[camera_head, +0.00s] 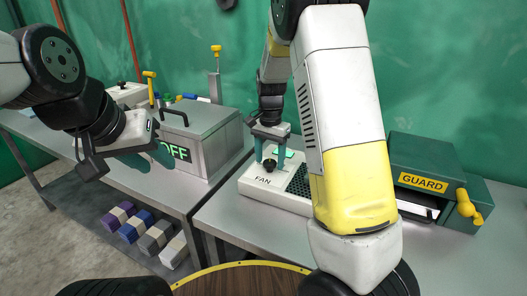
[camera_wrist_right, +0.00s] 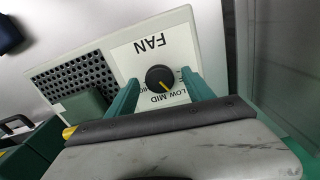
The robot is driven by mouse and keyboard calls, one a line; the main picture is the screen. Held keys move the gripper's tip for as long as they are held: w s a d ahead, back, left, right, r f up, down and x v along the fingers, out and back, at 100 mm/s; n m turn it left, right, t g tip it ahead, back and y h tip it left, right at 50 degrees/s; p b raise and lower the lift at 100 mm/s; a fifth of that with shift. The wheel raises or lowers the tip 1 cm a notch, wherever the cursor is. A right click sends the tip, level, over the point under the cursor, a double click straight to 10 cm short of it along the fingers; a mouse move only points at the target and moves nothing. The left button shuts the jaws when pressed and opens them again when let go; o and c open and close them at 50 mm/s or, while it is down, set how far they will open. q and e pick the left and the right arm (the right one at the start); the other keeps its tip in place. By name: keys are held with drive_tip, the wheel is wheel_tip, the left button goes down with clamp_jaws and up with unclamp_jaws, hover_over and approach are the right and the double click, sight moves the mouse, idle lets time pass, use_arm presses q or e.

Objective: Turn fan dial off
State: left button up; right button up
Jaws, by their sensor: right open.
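The fan unit is a pale box (camera_head: 247,187) marked FAN with a dark grille, and it stands on the table in the head view. Its black round dial (camera_wrist_right: 160,78) has a yellow pointer line aimed at the LOW and MID lettering; I cannot tell which of the two. The dial also shows in the head view (camera_head: 269,165). My right gripper (camera_wrist_right: 162,95) is open, with its teal fingers on either side of the dial; contact is unclear. My left gripper (camera_head: 148,158) hangs in front of the grey OFF box, apart from the fan, and its opening is unclear.
A grey metal box (camera_head: 205,125) with a green OFF display stands left of the fan. A green GUARD box (camera_head: 422,165) with a yellow handle stands at the right. Several coloured blocks (camera_head: 137,226) lie below the left table. My right arm hides part of the fan.

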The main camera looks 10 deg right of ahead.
drive_tip(key=shift+f, duration=0.1)
clamp_jaws()
drive_tip(key=shift+n, duration=0.3)
drive_tip(key=n, duration=0.4)
drive_tip(key=shift+n, duration=0.3)
drive_tip(key=n, duration=0.4)
drive_tip(key=shift+n, duration=0.3)
idle(0.5)
unclamp_jaws()
